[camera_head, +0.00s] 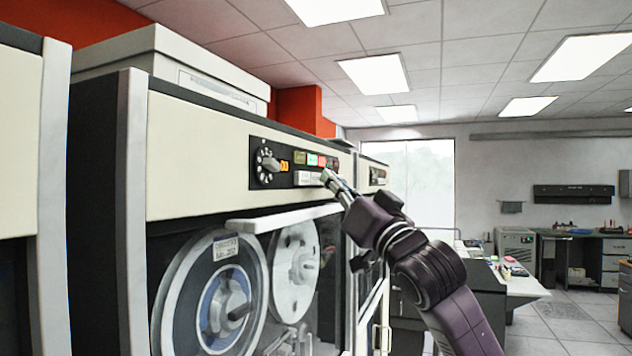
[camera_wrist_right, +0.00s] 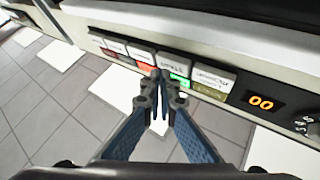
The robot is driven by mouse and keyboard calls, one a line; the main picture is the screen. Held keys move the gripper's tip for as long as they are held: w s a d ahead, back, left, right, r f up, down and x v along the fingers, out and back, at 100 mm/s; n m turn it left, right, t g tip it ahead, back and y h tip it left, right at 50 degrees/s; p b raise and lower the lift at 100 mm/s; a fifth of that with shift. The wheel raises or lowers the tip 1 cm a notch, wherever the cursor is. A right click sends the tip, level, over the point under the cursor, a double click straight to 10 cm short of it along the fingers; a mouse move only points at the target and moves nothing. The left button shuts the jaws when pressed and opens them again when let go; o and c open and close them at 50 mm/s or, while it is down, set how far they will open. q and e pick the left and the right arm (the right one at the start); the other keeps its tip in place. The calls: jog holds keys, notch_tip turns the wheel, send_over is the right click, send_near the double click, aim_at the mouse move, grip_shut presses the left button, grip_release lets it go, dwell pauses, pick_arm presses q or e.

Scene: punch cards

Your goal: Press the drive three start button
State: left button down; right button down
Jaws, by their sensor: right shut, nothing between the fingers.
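A tape drive's dark control panel (camera_head: 264,141) is at the centre of the head view. It has a row of white buttons (camera_head: 303,178) below small coloured lights. In the right wrist view the row appears upside down; one white button (camera_wrist_right: 174,64), whose label looks like START, has a lit green light beside it. My right gripper (camera_head: 327,176) is shut and empty, with its fingertips at the button row. My left gripper is out of view.
A dial (camera_head: 268,164) and an orange display (camera_wrist_right: 262,103) sit at one end of the panel. Tape reels (camera_head: 222,300) lie below, under a pale ledge. Another cabinet stands at left. Desks (camera_head: 520,285) and open floor are at right.

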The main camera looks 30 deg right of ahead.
jog(key=shift+s+d, duration=0.2)
jog(key=shift+s, duration=0.05)
jog(key=s+d+b, duration=0.1)
jog(key=s+d, duration=0.2)
jog(key=shift+s, duration=0.35)
